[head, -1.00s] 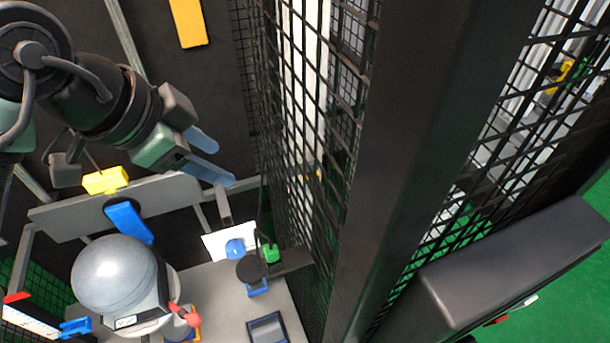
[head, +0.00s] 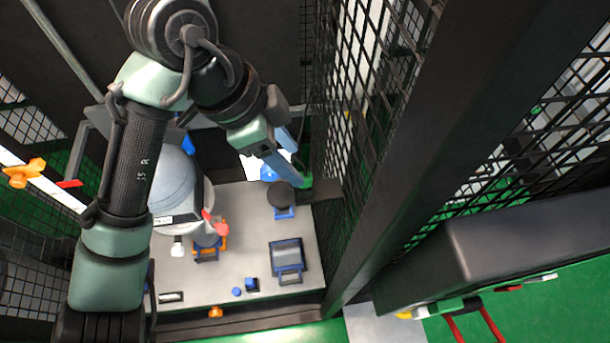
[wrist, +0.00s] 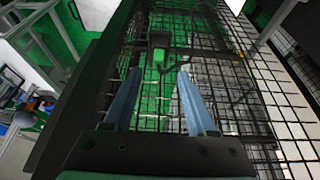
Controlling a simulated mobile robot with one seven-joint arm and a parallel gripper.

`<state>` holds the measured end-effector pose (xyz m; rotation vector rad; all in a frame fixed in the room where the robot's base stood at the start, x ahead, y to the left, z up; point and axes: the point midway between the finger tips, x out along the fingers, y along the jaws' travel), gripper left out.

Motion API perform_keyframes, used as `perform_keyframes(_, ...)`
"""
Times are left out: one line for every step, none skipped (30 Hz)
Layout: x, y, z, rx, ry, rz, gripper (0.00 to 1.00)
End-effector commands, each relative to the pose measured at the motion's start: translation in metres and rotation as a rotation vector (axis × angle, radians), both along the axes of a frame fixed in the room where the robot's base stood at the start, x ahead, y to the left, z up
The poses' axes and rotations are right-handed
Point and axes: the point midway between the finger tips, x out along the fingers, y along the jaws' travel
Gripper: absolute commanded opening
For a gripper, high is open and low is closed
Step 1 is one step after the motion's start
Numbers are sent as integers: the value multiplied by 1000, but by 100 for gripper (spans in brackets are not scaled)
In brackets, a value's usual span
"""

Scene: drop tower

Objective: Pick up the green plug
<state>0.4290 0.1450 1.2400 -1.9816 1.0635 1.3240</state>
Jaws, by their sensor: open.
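The green plug (head: 307,181) sits on a dark bracket (head: 328,191) beside the mesh wall. In the head view it is small and partly covered by my fingers. My gripper (head: 299,168) is open, its blue fingers pointing down and right, with the tips close to the plug. In the wrist view, a small green block (wrist: 158,57) that looks like the plug shows just beyond the gap between the fingertips (wrist: 159,74). Nothing is held between the fingers. I cannot tell whether a finger touches the plug.
A mesh wall (head: 350,130) and a thick dark post (head: 430,150) stand right of the plug. A black disc (head: 283,194) on a blue base is just left of it. The grey table (head: 240,262) carries a large grey sphere (head: 176,180) and a blue-framed box (head: 287,256).

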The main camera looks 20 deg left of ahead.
Motion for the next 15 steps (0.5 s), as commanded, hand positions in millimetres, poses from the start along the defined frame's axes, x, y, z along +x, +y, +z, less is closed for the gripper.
perform_keyframes(0,-2,-3,-4,1,-1,57)
perform_keyframes(1,-3,-6,-4,1,-1,57)
perform_keyframes(1,-5,-10,-6,2,-2,57)
perform_keyframes(1,-6,-13,-5,3,0,57)
perform_keyframes(1,-8,-17,-6,2,0,57)
perform_keyframes(2,-9,-23,-5,3,0,57)
perform_keyframes(2,-11,-27,-5,3,0,57)
perform_keyframes(4,-11,-31,-3,2,1,57)
perform_keyframes(5,-13,-36,-3,2,1,57)
perform_keyframes(5,-14,-39,-3,2,1,57)
perform_keyframes(6,-14,-41,-2,2,1,57)
perform_keyframes(7,-15,-44,-2,1,1,57)
perform_keyframes(7,-15,-45,-1,1,1,57)
perform_keyframes(7,-16,-46,-1,1,0,57)
perform_keyframes(7,-16,-46,-1,1,0,57)
